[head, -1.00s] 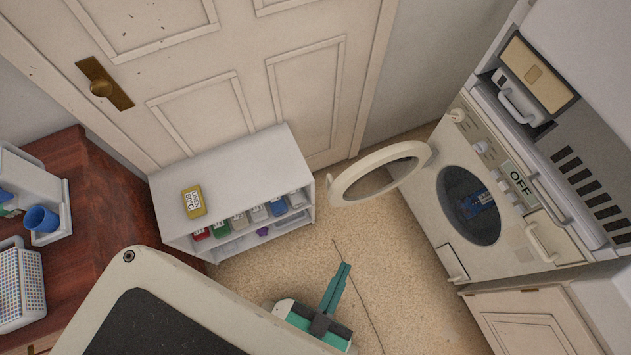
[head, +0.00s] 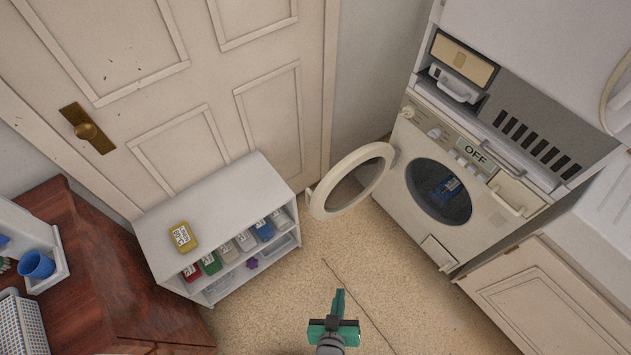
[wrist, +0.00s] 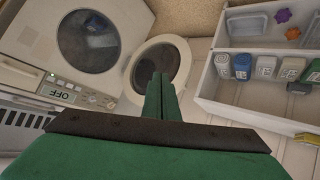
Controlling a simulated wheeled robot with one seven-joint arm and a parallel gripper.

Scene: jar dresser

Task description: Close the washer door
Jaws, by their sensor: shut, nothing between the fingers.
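The washer (head: 468,190) stands at the right in the head view, its display reading OFF. Its round door (head: 316,199) is swung wide open to the left of the drum opening. A blue item (head: 445,188) shows inside the drum. My green gripper (head: 340,293) is over the floor at the lower middle, below and apart from the door, with its fingers together and empty. In the wrist view the gripper (wrist: 162,78) points toward the open door (wrist: 181,47), its fingers overlapping the door in the picture. The washer (wrist: 40,38) is at the upper left there.
A white low shelf (head: 215,190) with several coloured containers and a yellow box (head: 182,237) on top stands left of the door. A wooden cabinet (head: 100,265) is at the lower left. A white cupboard (head: 545,290) is right. Floor (head: 400,270) between is clear.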

